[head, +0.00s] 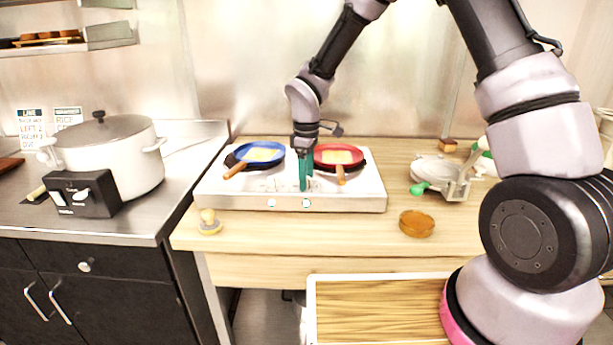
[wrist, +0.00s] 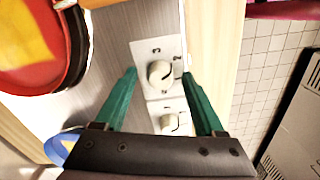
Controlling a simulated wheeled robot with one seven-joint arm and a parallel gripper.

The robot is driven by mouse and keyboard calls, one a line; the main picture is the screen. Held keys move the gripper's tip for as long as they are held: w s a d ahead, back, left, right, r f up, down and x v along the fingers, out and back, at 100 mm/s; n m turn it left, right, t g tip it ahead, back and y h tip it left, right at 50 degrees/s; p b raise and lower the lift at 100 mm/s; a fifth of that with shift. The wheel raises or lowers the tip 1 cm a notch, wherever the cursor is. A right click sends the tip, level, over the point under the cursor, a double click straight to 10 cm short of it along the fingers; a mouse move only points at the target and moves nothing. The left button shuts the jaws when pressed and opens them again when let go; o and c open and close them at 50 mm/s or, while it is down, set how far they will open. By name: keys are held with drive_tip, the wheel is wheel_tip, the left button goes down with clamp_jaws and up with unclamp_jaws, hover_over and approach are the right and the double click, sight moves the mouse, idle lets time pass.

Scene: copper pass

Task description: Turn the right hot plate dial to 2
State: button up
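The white hot plate (head: 230,200) stands on the wooden counter with a blue pan (head: 262,153) on its left and a red pan (head: 338,156) on its right. In the head view, my gripper (head: 304,188) points down at the hot plate's front and hides the right dial.
The red pan (wrist: 30,45) is close beside the fingers in the wrist view. A white pot (head: 110,160) and a black control box (head: 83,193) stand at left. An amber dish (head: 416,223) and a stamp-like object (head: 209,222) lie on the counter.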

drive_tip(key=shift+r, duration=0.1)
wheel_tip(320, 180, up, 11)
idle(0.5)
drive_tip(key=s+d+r+m+t, duration=0.25)
drive_tip(key=d+r+m, duration=0.25)
drive_tip(key=d+r, duration=0.25)
drive_tip(key=s+d+r+m+t, duration=0.1)
drive_tip(key=s+d+r+m, duration=0.3)
drive_tip(key=d+r, duration=0.35)
drive_tip(key=s+d+r+m+t+y, duration=0.2)
drive_tip(key=s+d+r+m, duration=0.3)
drive_tip(key=s+d+m, duration=0.4)
drive_tip(key=s+t, duration=0.1)
drive_tip(key=s, duration=0.3)
drive_tip(key=shift+s+d+r+m+t, duration=0.2)
drive_tip(key=shift+d+r+m+t, duration=0.15)
drive_tip(key=shift+d+m, duration=0.05)
